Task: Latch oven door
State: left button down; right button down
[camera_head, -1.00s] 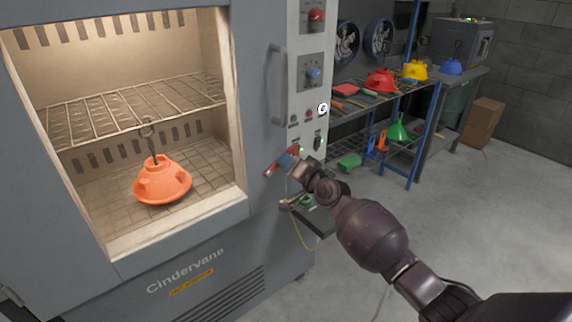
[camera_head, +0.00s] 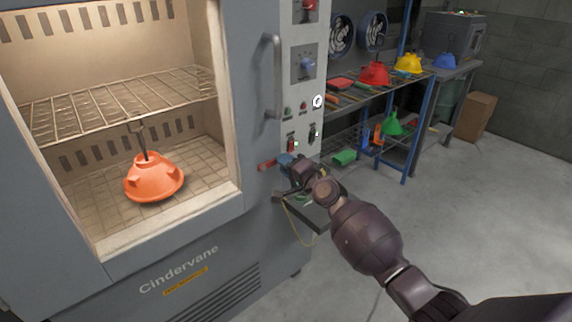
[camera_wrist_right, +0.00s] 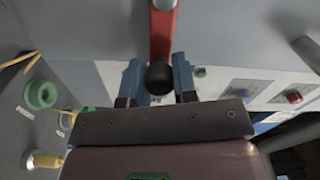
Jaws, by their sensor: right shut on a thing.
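The grey oven door (camera_head: 258,110) fills the left of the head view, with a large window and a vertical bar handle (camera_head: 272,75). The door looks flush with the oven front, but I cannot tell if it is fully shut. Below the handle is a red latch lever (camera_head: 267,164), lying close to level. My right gripper (camera_head: 287,162) is shut on this lever near its end. In the right wrist view, the red lever (camera_wrist_right: 163,28) runs to a black knob (camera_wrist_right: 160,77) between the blue fingers of my gripper (camera_wrist_right: 158,84). My left gripper is out of view.
An orange hood (camera_head: 154,178) is inside the oven below a wire rack (camera_head: 120,98). A control panel (camera_head: 305,90) stands right of the handle. A shelving unit (camera_head: 408,130) holds colored hoods; the floor at right is open.

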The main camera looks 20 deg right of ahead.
jog(key=shift+f, duration=0.1)
jog(key=c, duration=0.9)
grip_release()
jog(key=p+v, duration=0.1)
jog(key=v, duration=0.9)
jog(key=shift+s, duration=0.4)
jog(key=shift+d, duration=0.15)
